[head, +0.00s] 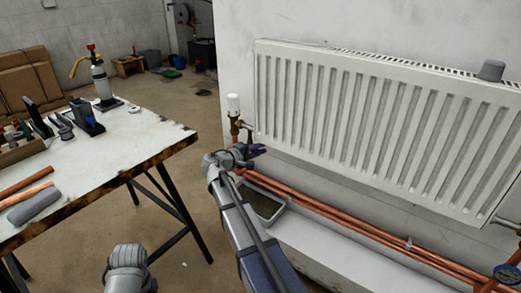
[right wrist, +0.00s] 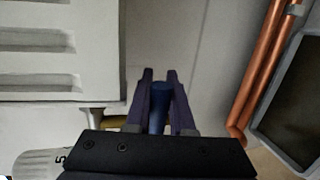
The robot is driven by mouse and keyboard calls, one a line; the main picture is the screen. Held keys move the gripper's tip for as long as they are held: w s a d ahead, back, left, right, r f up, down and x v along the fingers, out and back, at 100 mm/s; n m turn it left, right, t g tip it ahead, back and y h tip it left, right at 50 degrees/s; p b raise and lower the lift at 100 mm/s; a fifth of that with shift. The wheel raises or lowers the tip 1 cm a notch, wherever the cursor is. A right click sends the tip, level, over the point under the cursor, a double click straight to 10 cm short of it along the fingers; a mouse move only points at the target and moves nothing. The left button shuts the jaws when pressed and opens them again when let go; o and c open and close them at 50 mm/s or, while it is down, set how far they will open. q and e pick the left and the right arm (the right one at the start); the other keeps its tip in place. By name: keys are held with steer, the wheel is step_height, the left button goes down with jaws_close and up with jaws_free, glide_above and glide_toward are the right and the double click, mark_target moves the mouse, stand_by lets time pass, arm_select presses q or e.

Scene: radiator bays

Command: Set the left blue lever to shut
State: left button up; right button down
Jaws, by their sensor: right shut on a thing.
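The left blue lever (right wrist: 158,105) is a dark blue piece between the fingers of my right gripper (right wrist: 160,76) in the right wrist view. The right gripper is shut on it. In the head view my right gripper (head: 257,150) is at the brass valve (head: 235,127) below the white thermostatic head (head: 233,104), at the radiator's left end. There the gripper covers the lever, so its angle is hard to tell. My left gripper is not in view; only a grey part of my left arm shows at the bottom.
The white radiator (head: 370,120) hangs on the wall above copper pipes (head: 330,212). A grey tray (head: 262,205) sits below the valve. A blue handwheel (head: 507,273) is at the lower right. A workbench (head: 120,150) with tools stands left.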

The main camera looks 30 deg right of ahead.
steer(key=c, duration=0.8)
jaws_free()
